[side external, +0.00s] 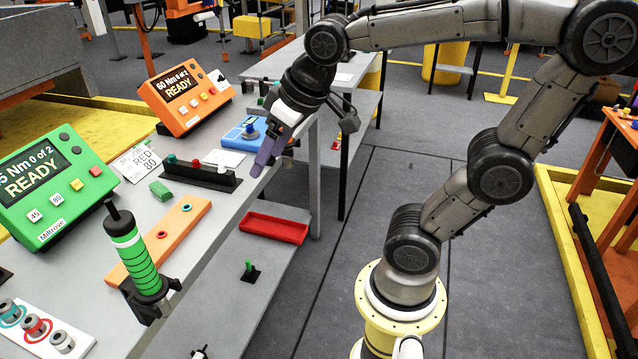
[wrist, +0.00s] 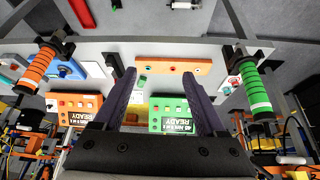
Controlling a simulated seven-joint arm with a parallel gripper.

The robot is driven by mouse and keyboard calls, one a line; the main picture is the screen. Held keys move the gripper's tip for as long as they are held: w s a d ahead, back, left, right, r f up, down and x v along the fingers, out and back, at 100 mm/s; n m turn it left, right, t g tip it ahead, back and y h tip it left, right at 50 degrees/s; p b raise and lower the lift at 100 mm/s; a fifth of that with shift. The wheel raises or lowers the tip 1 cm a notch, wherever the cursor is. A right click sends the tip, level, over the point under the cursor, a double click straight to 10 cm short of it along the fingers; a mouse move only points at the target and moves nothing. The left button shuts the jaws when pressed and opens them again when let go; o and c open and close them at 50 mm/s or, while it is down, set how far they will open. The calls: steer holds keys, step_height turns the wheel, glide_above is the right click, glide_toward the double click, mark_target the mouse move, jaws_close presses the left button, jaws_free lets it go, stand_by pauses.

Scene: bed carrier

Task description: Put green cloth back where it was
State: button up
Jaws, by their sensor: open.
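A small folded green cloth (side external: 160,191) lies flat on the grey bench, beside the written white card (side external: 136,160) and behind the orange strip. In the wrist view a small green patch that looks like the cloth (wrist: 142,81) shows between my fingers, near the left one. My gripper (side external: 262,162) hangs over the bench's right edge, to the right of the cloth and well apart from it. In the wrist view my gripper (wrist: 159,73) is open, with nothing between its dark purple fingers.
The green console (side external: 50,180) and orange console (side external: 186,95) stand at the back of the bench. A black rack (side external: 200,175), a blue box (side external: 243,135) and the orange strip (side external: 165,238) lie nearby. A green-striped tool (side external: 133,250) stands at the front edge. A red tray (side external: 275,229) sits lower.

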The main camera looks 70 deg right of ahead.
steer(key=s+a+f+n, duration=0.1)
steer(key=s+f, duration=0.2)
steer(key=s, duration=0.6)
steer(key=shift+a+f+y, duration=0.2)
steer(key=shift+a+y, duration=0.05)
steer(key=shift+y, duration=0.05)
stand_by(0.5)
